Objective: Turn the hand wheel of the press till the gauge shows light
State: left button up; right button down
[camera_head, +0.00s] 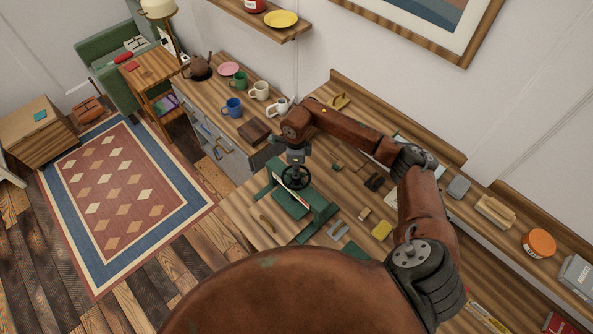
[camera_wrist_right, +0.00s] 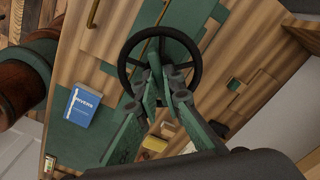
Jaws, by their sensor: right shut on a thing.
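The green press (camera_head: 318,207) stands on the wooden workbench. Its black hand wheel (camera_head: 297,184) lies on top, and in the right wrist view the wheel (camera_wrist_right: 196,62) is a dark ring with spokes around a hub. My right gripper (camera_head: 295,160) comes down on the wheel from above. In the wrist view its fingertips (camera_wrist_right: 165,84) are closed at the wheel's near middle, by the hub. A small pale strip with some red shows beside the wheel; I cannot make out a gauge reading. My left gripper is not in view.
Small blocks and a yellow piece (camera_head: 382,230) lie on the bench right of the press. A dark brown block (camera_head: 254,131) and several mugs, one blue (camera_head: 232,107), stand on the cabinet behind. A blue book (camera_wrist_right: 83,107) lies near the wheel in the wrist view.

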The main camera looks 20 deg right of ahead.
jog(key=shift+m+b, duration=0.6)
jog(key=shift+m, duration=0.3)
jog(key=m+b, duration=0.1)
jog(key=m, duration=0.2)
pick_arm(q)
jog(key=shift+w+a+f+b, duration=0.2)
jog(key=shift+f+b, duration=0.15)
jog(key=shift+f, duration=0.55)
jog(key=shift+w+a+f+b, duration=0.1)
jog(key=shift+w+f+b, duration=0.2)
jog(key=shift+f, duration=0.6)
pick_arm(e)
jog(key=shift+m, duration=1.4)
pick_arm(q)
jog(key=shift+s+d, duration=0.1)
pick_arm(e)
jog(key=c, duration=2.1)
grip_release()
jog(key=shift+r, duration=0.1)
notch_tip(320, 180, up, 12)
jog(key=shift+f, duration=0.1)
